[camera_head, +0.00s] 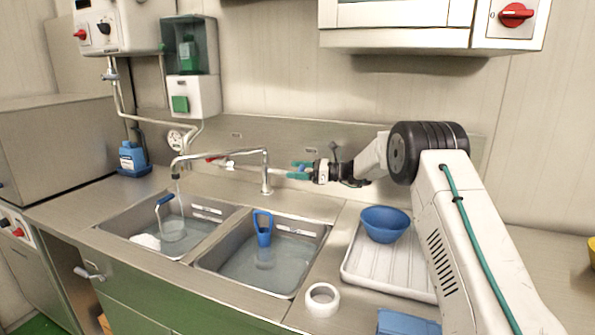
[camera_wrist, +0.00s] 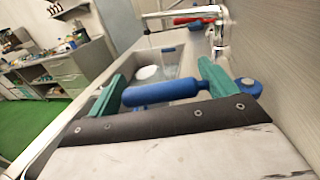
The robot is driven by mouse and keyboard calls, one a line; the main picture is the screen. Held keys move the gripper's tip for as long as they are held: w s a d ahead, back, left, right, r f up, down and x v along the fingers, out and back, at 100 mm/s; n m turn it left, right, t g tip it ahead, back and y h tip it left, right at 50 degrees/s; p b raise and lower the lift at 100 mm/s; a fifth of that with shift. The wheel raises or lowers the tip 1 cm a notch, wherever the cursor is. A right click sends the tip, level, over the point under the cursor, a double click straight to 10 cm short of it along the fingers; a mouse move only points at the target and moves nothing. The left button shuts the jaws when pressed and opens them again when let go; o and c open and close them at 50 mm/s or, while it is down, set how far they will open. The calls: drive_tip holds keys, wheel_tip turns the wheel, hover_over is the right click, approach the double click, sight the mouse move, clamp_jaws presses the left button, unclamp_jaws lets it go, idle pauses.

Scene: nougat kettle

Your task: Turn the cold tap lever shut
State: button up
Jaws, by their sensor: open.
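The blue cold tap lever (camera_wrist: 160,92) lies across the wrist view, its thick handle between my two teal fingers and its round blue hub (camera_wrist: 248,87) at the right. My gripper (camera_wrist: 160,84) is open; I cannot tell whether either finger touches the lever. In the head view my gripper (camera_head: 298,170) is at the right of the tap (camera_head: 266,172), by the back wall, and largely hides the lever. A red lever (camera_head: 214,157) is on the tap's left side; it also shows in the wrist view (camera_wrist: 192,20). Water runs from the spout (camera_head: 176,176) into the left sink.
The left sink (camera_head: 120,222) holds a clear jug, and the right sink (camera_head: 318,240) a blue-handled one. A blue bowl (camera_head: 385,222) stands on a white drainer (camera_head: 365,265) below my arm. A white tape ring (camera_head: 322,298) lies in front. A blue bottle (camera_head: 131,157) stands far left.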

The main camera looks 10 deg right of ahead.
drive_tip(key=c, duration=1.4)
drive_tip(key=a+m+t+h, duration=0.1)
drive_tip(key=t, duration=0.1)
drive_tip(key=w+m+t+h, duration=0.1)
drive_tip(key=m+t, duration=0.1)
drive_tip(key=shift+w+a+r, duration=0.1)
drive_tip(key=shift+w+a, duration=0.05)
drive_tip(key=shift+a, duration=0.2)
drive_tip(key=o, duration=1.4)
drive_tip(key=v, duration=0.7)
drive_tip(key=shift+s+d, duration=0.2)
drive_tip(key=shift+d, duration=0.15)
